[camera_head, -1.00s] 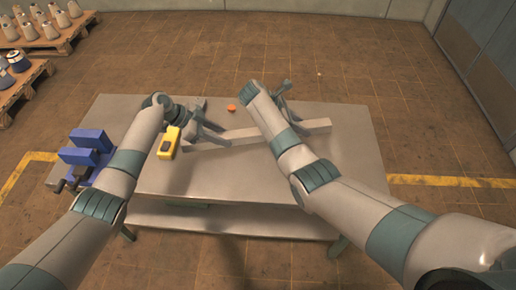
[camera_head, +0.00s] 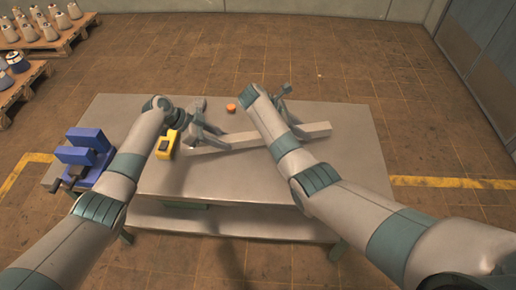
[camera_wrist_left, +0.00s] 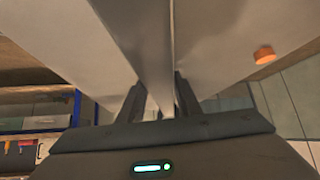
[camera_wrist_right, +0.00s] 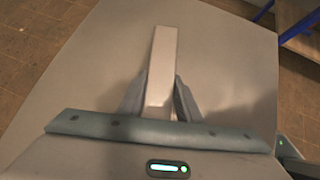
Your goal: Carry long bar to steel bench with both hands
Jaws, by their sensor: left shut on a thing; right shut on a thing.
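The long bar (camera_head: 240,138) is a pale grey beam, roughly level over the steel bench (camera_head: 230,180) in the head view. Whether it touches the bench top cannot be told. My left gripper (camera_head: 208,140) is shut on the bar near its left end. The bar also shows between its fingers in the left wrist view (camera_wrist_left: 145,50). My right gripper (camera_head: 292,128) is shut on the bar toward its right end, partly hidden by my forearm. The right wrist view shows the bar's end (camera_wrist_right: 162,65) standing out past the fingers, over the bench top.
A yellow device (camera_head: 166,145) lies beside my left gripper. A blue vise (camera_head: 90,155) sits at the bench's left edge. A small orange item (camera_head: 231,108) lies behind the bar. The front and right of the bench top are clear. Pallets with cones (camera_head: 45,35) stand far left.

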